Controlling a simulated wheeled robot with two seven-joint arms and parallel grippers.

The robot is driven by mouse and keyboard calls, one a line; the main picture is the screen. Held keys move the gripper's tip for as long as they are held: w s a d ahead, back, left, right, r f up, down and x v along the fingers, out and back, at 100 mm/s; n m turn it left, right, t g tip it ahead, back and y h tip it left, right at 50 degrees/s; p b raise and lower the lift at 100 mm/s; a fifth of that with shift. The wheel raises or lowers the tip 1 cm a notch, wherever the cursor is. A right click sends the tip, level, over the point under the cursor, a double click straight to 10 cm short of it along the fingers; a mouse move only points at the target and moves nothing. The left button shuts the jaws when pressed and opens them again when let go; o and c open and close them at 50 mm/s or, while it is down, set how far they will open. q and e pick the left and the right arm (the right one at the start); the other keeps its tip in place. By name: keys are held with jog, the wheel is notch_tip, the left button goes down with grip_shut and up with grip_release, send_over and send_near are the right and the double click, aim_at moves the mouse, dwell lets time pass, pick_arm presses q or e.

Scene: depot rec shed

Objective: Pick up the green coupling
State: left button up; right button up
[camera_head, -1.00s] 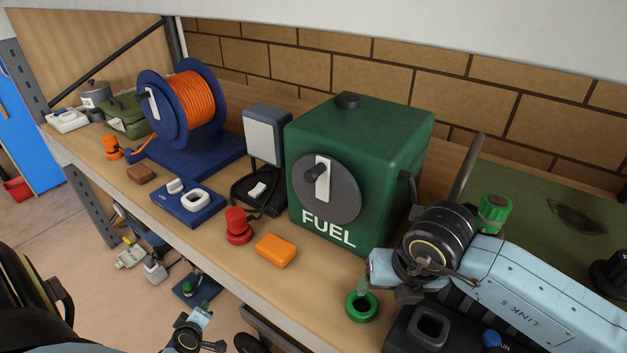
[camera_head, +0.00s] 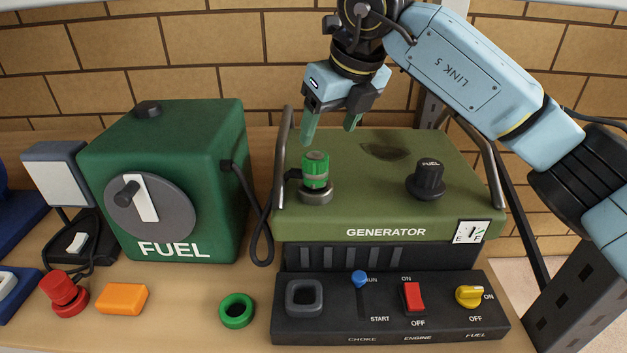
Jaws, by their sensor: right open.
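A green coupling (camera_head: 316,168) stands upright on a grey round fitting (camera_head: 316,194) at the left of the olive generator top (camera_head: 375,205). My right gripper (camera_head: 331,128) is open and empty, pointing down above and slightly right of the coupling. One green-tipped finger is near the coupling's top, the other off to its right; I cannot tell whether they touch anything, but the jaws look clear. A separate green ring (camera_head: 237,322) lies on the bench. My left gripper is out of view.
The green fuel tank (camera_head: 225,180) stands left, its black hose (camera_head: 259,230) running toward the generator. A metal handle (camera_head: 281,165) rises just left of the coupling. A black fuel cap (camera_head: 427,180) stands right. An orange block (camera_head: 122,299) and a red fitting (camera_head: 64,294) lie front left.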

aim_at(315, 156)
jog(key=x, duration=0.3)
jog(key=shift+a+f, duration=0.1)
jog(key=shift+f, duration=0.1)
jog(key=p+x, duration=0.1)
jog(key=x, duration=0.1)
jog(key=p+x, duration=0.1)
jog(key=x, duration=0.2)
jog(key=shift+a+r, duration=0.1)
jog(key=shift+a, duration=0.1)
jog(key=shift+w+f, duration=0.1)
jog(key=shift+f, duration=0.15)
jog(key=shift+c, duration=0.5)
jog(key=c, duration=1)
